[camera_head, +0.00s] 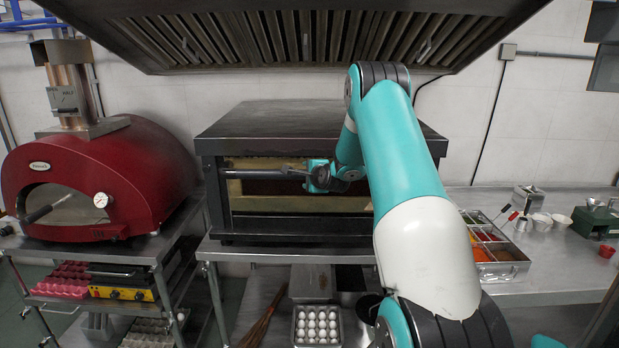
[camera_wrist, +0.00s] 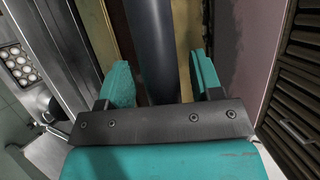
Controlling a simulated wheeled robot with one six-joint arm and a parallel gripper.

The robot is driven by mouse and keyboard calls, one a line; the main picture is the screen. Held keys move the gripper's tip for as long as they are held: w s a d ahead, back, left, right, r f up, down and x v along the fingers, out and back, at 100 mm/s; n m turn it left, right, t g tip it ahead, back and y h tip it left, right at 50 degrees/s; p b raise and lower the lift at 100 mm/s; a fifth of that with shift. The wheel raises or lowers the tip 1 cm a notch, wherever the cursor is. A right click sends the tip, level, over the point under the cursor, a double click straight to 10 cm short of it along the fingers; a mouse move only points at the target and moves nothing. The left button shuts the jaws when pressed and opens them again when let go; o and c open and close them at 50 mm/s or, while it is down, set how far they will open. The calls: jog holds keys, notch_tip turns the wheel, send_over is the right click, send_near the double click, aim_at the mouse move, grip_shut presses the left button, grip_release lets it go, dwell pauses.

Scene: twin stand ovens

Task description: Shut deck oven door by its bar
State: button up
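The deck oven (camera_head: 320,118) is a dark steel box in the middle of the head view. A dark horizontal bar (camera_head: 255,173) runs along the upper part of its front, over a yellowish, dark-centred front area (camera_head: 280,203). I cannot tell how far the door stands open. My gripper (camera_head: 317,177) is at the bar, and my arm hides the bar's right part. In the wrist view, the thick grey bar (camera_wrist: 152,40) passes between the two teal fingers of my gripper (camera_wrist: 163,85). Narrow gaps show between bar and fingers, so they look open around it.
A red domed oven (camera_head: 105,180) stands on a steel stand at left. A ribbed hood (camera_head: 290,40) hangs above. A tray of eggs (camera_head: 317,325) sits on the shelf below. A steel counter (camera_head: 560,270) at right holds a container of coloured ingredients (camera_head: 490,250) and small cups.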

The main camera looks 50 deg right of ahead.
jog(key=b+v, duration=0.7)
jog(key=v, duration=1)
jog(key=shift+s, duration=0.15)
jog(key=shift+a, duration=0.2)
